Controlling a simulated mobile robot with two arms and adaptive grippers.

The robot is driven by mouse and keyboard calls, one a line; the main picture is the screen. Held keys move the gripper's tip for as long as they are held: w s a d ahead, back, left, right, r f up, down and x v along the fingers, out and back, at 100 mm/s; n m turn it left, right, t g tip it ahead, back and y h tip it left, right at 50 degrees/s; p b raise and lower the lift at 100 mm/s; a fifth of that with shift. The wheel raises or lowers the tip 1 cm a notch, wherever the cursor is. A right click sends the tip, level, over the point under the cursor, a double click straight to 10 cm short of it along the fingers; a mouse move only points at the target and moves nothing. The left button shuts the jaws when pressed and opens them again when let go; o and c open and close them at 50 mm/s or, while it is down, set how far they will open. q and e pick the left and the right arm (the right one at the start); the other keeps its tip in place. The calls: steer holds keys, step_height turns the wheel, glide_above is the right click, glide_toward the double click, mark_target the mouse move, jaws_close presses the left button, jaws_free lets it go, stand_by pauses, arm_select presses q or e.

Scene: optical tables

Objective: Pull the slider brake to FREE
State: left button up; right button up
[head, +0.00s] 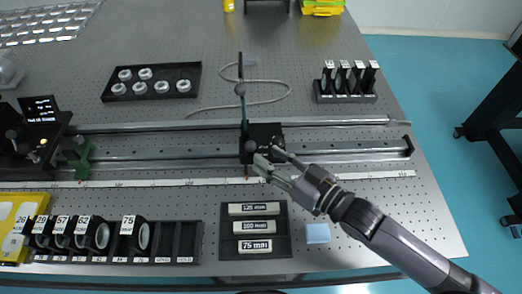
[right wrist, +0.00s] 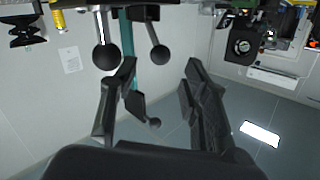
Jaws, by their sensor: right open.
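The slider (head: 268,132) is a black carriage on the long metal rail (head: 340,144). A second dark ball knob (head: 251,146) sits at the carriage's front. My right gripper (head: 268,157) is open at the carriage's front edge, close to that knob. In the right wrist view its open fingers (right wrist: 160,100) show, with several ball-ended levers around and beyond them. One ball (right wrist: 154,123) appears between the fingers; contact cannot be told. FREE marking is not legible. My left gripper is not in view.
A green holder (head: 80,158) and a black device (head: 40,112) stand at the rail's left. A lens rack (head: 170,240), a labelled plate tray (head: 283,218) and a blue pad (head: 317,233) lie in front. Behind are a black tray (head: 190,72), a cable and a filter rack (head: 345,97).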

steer(key=shift+v, duration=1.65)
